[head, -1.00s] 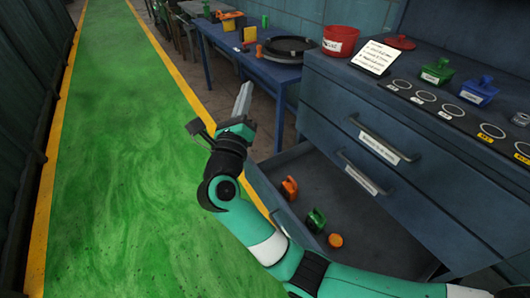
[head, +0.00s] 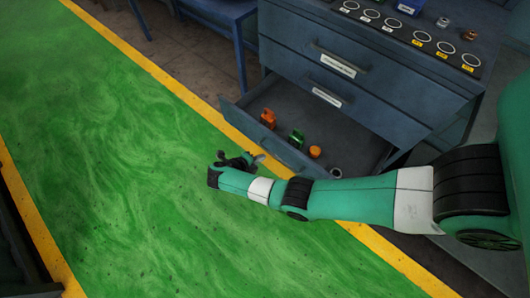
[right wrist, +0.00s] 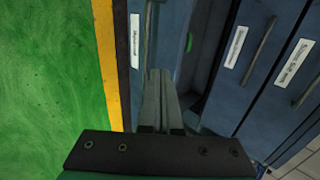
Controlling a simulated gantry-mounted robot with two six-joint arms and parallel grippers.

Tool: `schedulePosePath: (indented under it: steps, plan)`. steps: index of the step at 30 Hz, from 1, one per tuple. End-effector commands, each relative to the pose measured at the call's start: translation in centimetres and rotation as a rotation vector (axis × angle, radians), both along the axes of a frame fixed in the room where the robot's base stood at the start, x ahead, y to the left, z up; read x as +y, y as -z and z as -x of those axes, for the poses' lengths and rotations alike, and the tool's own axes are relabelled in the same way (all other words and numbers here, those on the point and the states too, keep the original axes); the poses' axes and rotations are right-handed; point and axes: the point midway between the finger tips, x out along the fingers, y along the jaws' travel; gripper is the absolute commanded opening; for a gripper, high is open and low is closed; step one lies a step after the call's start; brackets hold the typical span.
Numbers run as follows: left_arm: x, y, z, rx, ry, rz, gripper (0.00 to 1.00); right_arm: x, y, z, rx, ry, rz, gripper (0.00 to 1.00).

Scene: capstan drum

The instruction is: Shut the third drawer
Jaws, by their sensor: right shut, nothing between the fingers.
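The third drawer (head: 240,118), the lowest of the blue-grey cabinet, stands pulled open. Inside lie an orange block-like piece (head: 268,118), a green piece (head: 296,139) and an orange round piece (head: 315,152). My right gripper (head: 258,158) is low outside the drawer's front panel. In the right wrist view the gripper (right wrist: 158,75) is shut and empty, its fingers pointing along the panel with the drawer label (right wrist: 135,40) beside them. I cannot tell whether the fingers touch the panel. My left gripper is out of view.
The two upper drawers (head: 300,50) are shut, with bar handles and white labels. The cabinet top carries a black strip with white rings (head: 395,22). A blue table (head: 215,12) stands behind. The green floor (head: 110,150) in front is clear, bordered by yellow lines.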

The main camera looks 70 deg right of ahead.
Motion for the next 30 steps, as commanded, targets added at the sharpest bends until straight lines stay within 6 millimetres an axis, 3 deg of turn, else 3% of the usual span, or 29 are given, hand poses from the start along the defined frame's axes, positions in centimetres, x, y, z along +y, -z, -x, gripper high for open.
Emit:
schedulePosePath:
  steps: [11,19,30]
  plan:
    - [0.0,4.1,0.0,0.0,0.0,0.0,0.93,-5.6,6.1,2.3,0.001,0.004,0.001,0.0]
    - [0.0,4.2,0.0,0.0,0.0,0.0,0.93,-9.0,5.7,3.5,-0.002,0.001,0.002,0.0]
    - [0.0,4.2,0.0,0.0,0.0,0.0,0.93,-9.4,5.6,3.6,0.0,-0.001,0.001,0.0]
